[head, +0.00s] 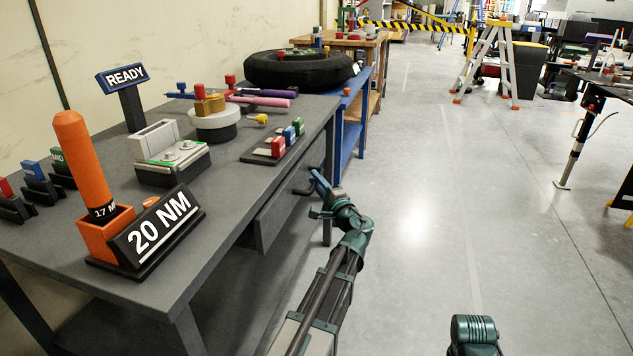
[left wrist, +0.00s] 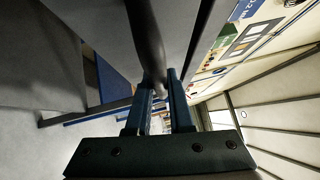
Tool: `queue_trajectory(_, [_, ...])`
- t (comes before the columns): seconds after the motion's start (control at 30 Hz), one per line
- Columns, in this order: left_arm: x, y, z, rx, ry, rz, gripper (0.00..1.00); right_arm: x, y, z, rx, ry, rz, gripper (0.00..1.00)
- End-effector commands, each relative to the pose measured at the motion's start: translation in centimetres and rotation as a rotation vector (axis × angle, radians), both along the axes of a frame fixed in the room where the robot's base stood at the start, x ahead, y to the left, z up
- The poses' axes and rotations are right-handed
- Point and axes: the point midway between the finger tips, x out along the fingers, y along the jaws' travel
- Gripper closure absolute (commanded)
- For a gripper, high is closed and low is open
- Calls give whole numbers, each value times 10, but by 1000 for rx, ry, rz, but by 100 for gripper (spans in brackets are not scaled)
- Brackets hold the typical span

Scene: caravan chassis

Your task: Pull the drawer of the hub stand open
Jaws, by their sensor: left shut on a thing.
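The hub stand is a grey workbench (head: 215,235). Its grey drawer (head: 285,203) is under the top on the aisle side, with a dark bar handle (head: 304,190). In the left wrist view, the dark handle (left wrist: 147,40) runs between the two blue fingers of the left gripper (left wrist: 160,84). The fingers partly hide it. A green part of my right arm shows at the bottom of the head view; its gripper does not show.
On the bench stand an orange holder with a "20 NM" sign (head: 155,230), a grey fixture (head: 168,155), a round hub (head: 214,124) and a tray of coloured blocks (head: 274,146). A blue bench with a tyre (head: 298,72) stands beyond.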

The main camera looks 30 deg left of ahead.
Motion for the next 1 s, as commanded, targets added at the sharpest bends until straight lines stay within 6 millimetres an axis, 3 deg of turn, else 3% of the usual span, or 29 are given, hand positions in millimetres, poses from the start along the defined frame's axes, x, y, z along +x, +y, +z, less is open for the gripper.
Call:
queue_trajectory(0.23, [0, -3, -1, -3, 0, -1, 100, 0, 0, 0, 0, 0, 0, 50])
queue_trajectory(0.37, [4, -16, -1, -2, 0, -4, 100, 0, 0, 0, 0, 0, 0, 50])
queue_trajectory(1.0, [39, -160, -1, -3, 0, -5, 100, 0, 0, 0, 0, 0, 0, 50])
